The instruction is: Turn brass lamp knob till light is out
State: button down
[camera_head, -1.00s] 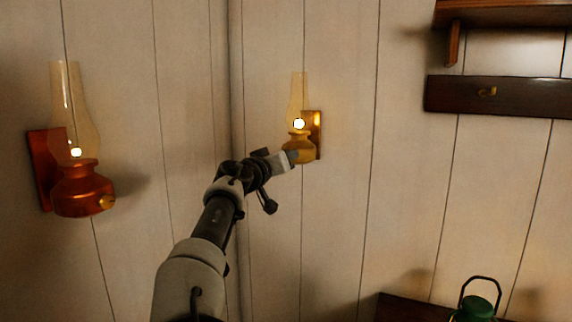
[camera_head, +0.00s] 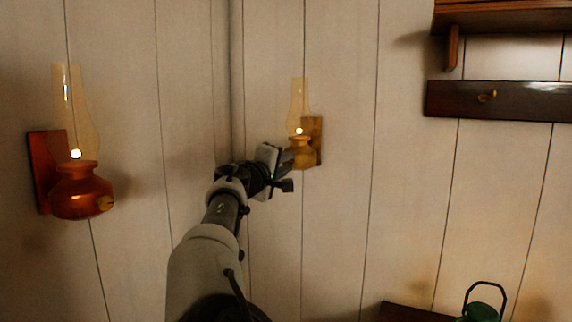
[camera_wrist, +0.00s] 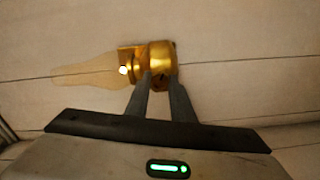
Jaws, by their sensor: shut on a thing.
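The brass lamp (camera_head: 300,155) hangs on the far wall just right of the corner, with a clear glass chimney and a small bright flame (camera_head: 299,131) still showing. In the wrist view the brass lamp (camera_wrist: 160,56) lies on its side in the picture, its flame (camera_wrist: 124,70) a small white spot. My gripper (camera_head: 288,158) reaches the front of the lamp's bowl. In the wrist view my gripper's two fingers (camera_wrist: 161,80) are at the bowl, shut on the knob, which is mostly hidden between them.
A copper-red lamp (camera_head: 80,190), also lit, with a small brass knob (camera_head: 105,203), hangs on the left wall. A green lantern (camera_head: 480,311) stands at lower right. The wall between is bare.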

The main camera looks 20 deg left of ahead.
jog(key=n+p, duration=0.5)
jog(key=n, duration=0.7)
jog(key=shift+d+r+n, duration=0.1)
jog(key=shift+r+n, duration=0.05)
jog(key=shift+n, duration=0.25)
jog(key=n+p, duration=0.8)
jog(key=n, duration=0.1)
jog(key=shift+n+p, duration=0.45)
jog(key=shift+n, duration=0.05)
jog(key=c, duration=1.5)
grip_release()
jog(key=shift+c, duration=0.2)
